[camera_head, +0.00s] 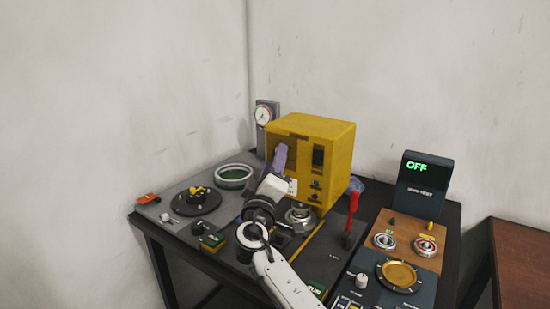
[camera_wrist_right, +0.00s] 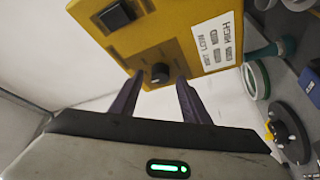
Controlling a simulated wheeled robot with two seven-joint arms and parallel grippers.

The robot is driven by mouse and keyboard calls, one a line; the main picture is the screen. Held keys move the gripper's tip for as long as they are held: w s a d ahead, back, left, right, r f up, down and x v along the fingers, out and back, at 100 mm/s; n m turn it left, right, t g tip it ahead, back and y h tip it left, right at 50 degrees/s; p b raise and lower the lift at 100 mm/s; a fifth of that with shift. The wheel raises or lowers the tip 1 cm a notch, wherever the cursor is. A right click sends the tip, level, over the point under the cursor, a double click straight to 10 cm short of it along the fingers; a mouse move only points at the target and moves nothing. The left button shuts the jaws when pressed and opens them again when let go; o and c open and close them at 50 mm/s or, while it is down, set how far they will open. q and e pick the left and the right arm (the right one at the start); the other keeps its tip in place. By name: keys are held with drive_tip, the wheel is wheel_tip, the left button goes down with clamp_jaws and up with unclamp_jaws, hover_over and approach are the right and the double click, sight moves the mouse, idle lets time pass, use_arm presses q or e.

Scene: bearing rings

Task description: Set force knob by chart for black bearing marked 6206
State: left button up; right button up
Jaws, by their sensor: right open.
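The yellow machine (camera_head: 335,150) stands on the dark table. In the right wrist view, its yellow front (camera_wrist_right: 150,35) carries a black knob (camera_wrist_right: 160,73) and a white chart (camera_wrist_right: 215,45) with LOW and HIGH readable and its smaller print unclear. My right gripper (camera_head: 280,155) is in front of the machine; in the wrist view its open purple fingers (camera_wrist_right: 157,92) appear on either side of the knob. I cannot tell whether they touch it. Two bearings, one with a blue rim (camera_head: 385,241) and one with a red rim (camera_head: 425,247), lie on a wooden board. No 6206 marking is legible. My left gripper is not in view.
A red-handled lever (camera_head: 351,212) stands right of the machine. A display (camera_head: 424,180) reading OFF stands at the right. A dial gauge (camera_head: 264,115), a green-and-white ring (camera_head: 234,176) and a dark round plate (camera_head: 195,201) are at the left. A brass dish (camera_head: 398,274) is at front right.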

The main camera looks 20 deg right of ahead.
drive_tip(key=shift+w+d+r, duration=0.1)
drive_tip(key=shift+w+d, duration=0.15)
drive_tip(key=shift+w, duration=0.25)
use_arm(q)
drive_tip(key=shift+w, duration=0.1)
use_arm(e)
drive_tip(key=shift+c, duration=0.4)
